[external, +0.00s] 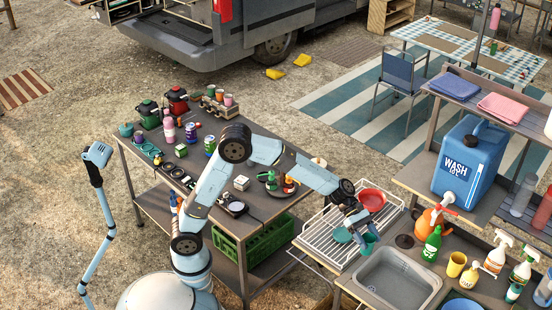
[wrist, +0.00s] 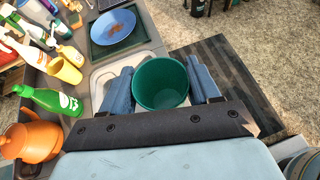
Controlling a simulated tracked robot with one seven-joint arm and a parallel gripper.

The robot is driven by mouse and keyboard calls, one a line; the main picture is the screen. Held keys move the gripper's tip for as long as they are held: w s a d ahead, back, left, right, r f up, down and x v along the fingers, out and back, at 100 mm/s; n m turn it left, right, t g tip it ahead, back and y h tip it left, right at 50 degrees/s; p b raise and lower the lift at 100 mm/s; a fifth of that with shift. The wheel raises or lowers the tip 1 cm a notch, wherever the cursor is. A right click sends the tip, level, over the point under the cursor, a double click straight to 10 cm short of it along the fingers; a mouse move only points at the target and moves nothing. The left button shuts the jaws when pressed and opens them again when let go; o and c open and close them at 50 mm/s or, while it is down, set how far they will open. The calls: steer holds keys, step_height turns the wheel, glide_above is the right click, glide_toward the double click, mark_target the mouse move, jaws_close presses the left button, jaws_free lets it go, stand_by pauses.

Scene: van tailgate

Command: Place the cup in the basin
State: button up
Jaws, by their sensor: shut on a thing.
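My gripper (external: 364,228) is shut on a teal-green cup (external: 370,241). In the wrist view the cup (wrist: 161,84) sits between my two fingers (wrist: 161,92), its open mouth facing the camera. The grey basin (external: 400,279) is a rectangular sink set in the counter at the lower right. In the external view the cup is up and left of the basin, near the right edge of the dish rack. In the wrist view the basin (wrist: 104,79) shows partly behind my left finger and the cup. The visible part of the basin looks empty.
The white dish rack (external: 314,245) holds a red bowl (external: 372,199) and a teal bowl (external: 342,235). Right of the basin stand a yellow cup (external: 456,264), a green bottle (external: 432,244) and spray bottles (external: 496,254). An orange kettle (external: 428,222) is behind.

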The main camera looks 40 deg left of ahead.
step_height(320, 180, down, 12)
steer(key=w+d+f, duration=1)
steer(key=f, duration=0.3)
steer(key=shift+f, duration=0.25)
steer(key=shift+f, duration=0.65)
steer(key=o, duration=1)
